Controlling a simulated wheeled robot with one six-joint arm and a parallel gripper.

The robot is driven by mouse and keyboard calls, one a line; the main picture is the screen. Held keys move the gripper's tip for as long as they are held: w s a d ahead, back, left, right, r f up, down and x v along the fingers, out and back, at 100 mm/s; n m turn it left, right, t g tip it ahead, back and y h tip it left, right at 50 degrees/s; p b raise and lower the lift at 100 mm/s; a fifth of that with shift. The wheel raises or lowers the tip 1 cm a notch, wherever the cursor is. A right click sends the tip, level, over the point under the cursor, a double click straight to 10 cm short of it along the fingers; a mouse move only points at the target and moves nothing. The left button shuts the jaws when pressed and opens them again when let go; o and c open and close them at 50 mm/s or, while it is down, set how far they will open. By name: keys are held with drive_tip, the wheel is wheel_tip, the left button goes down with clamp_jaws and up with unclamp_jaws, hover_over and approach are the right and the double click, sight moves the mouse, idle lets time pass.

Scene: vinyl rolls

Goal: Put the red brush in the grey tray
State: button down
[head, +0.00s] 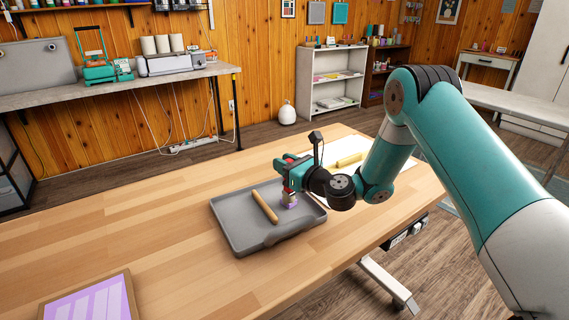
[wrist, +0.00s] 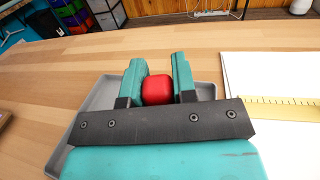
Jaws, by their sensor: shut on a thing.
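My gripper (head: 287,184) is shut on the red brush, which shows as a rounded red end (wrist: 158,90) between the two fingers (wrist: 157,82) in the wrist view. In the head view, a pale lower part with a purple tip (head: 291,202) points down below the fingers; most of the brush is hidden by the gripper. The grey tray (head: 237,237) lies on the wooden table, and the brush is over its right part. I cannot tell whether the tip touches the tray floor. The tray's rim also shows in the wrist view (wrist: 93,102).
A tan wooden stick (head: 264,206) lies in the tray, left of my gripper. A white sheet (head: 325,173) with a yellow strip (head: 348,160) on it lies to the right, partly behind my arm. A framed purple striped panel (head: 92,301) lies at front left. The table between is clear.

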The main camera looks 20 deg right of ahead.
drive_tip(key=shift+f, duration=0.1)
unclamp_jaws()
idle(0.5)
drive_tip(key=shift+s, duration=0.1)
drive_tip(key=shift+s+d+f+b, duration=0.15)
drive_tip(key=shift+s+d+b, duration=0.2)
drive_tip(key=shift+b, duration=0.2)
drive_tip(key=b+v, duration=0.8)
drive_tip(key=b, duration=0.1)
idle(0.8)
drive_tip(key=shift+a, duration=0.15)
